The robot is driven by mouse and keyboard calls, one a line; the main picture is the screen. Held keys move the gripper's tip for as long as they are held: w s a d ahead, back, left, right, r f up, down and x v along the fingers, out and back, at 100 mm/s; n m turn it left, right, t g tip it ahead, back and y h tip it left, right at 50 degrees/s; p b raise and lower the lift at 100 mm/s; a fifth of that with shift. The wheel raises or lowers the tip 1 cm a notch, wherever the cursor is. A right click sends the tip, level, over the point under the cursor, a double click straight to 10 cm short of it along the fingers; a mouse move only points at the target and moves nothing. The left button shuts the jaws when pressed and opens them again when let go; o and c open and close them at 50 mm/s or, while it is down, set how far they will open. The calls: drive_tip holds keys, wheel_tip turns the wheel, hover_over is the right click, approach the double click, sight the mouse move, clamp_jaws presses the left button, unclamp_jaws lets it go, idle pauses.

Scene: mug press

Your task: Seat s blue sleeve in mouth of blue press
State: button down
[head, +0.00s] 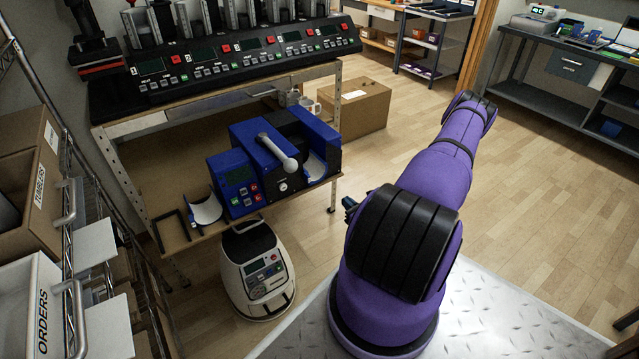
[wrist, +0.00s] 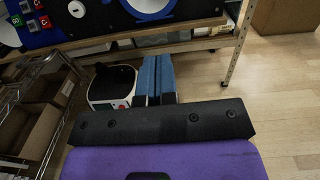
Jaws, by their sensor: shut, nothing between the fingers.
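The blue press (head: 262,160) stands on the lower shelf of the bench, with a grey-white handle across its top and a keypad on its left part. A pale curved plate (head: 317,166) shows at its right end; I cannot tell if it is part of the mouth. A curved sleeve-like piece (head: 206,211), white inside with a dark blue edge, lies on the shelf left of the press. My gripper (wrist: 156,60) is shut and empty, below the press front (wrist: 100,28) in the wrist view. In the head view, my arm mostly hides it.
A white and black machine (head: 256,274) stands on the floor under the shelf's front edge. A black frame (head: 173,231) lies at the shelf's left end. A wire rack with bins (head: 35,305) is at left. A cardboard box (head: 355,107) sits behind. The floor at right is clear.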

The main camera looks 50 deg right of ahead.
approach(321, 179)
drive_tip(key=shift+h, duration=0.3)
drive_tip(key=x, duration=0.7)
drive_tip(key=shift+w+a, duration=0.1)
drive_tip(key=shift+w, duration=0.2)
drive_tip(key=shift+x, duration=0.85)
drive_tip(key=shift+s, duration=0.15)
